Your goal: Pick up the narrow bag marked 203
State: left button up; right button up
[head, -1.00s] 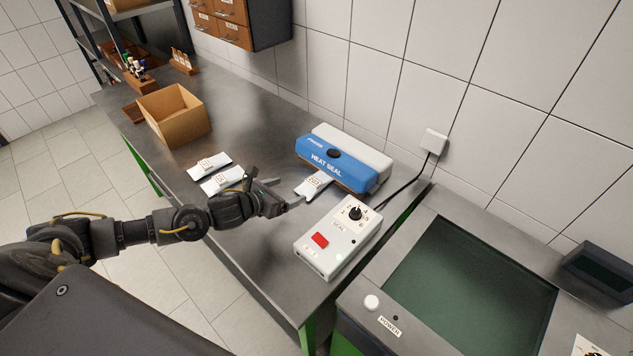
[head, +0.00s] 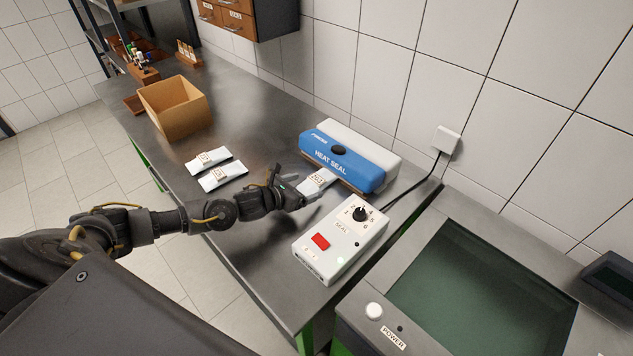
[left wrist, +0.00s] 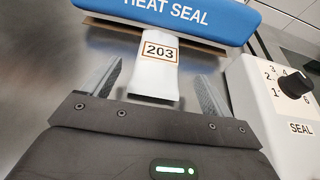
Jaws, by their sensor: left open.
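The narrow white bag marked 203 (head: 318,181) lies on the bench with its far end at the front of the blue heat sealer (head: 345,160). In the left wrist view the bag (left wrist: 155,77) shows its 203 label, with its far end under the edge of the sealer (left wrist: 180,15). My left gripper (head: 296,190) is open and points at the bag's near end. In the left wrist view the fingers of the left gripper (left wrist: 155,90) stand apart, one on each side of the bag's near end, with gaps on both sides. My right gripper is not in view.
A white control box (head: 340,240) with a dial and red button stands right of the bag. Two other white bags (head: 222,175) lie to the left. An open cardboard box (head: 175,108) stands farther back. A tiled wall is behind.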

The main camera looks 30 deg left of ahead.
aim_at(317, 179)
pick_arm(q)
jog(key=shift+w+d+f, duration=0.15)
jog(key=shift+w, duration=0.25)
jog(key=shift+w+d+p, duration=0.1)
jog(key=shift+w+p, duration=0.2)
jog(key=shift+p, duration=0.05)
jog(key=p+x, duration=0.1)
jog(key=x, duration=0.2)
jog(key=shift+w, duration=0.3)
jog(key=shift+w+d+f+p, duration=0.15)
jog(key=shift+w+p, duration=0.15)
jog(key=shift+w, duration=0.15)
jog(key=shift+c, duration=0.3)
jog(key=c, duration=1.2)
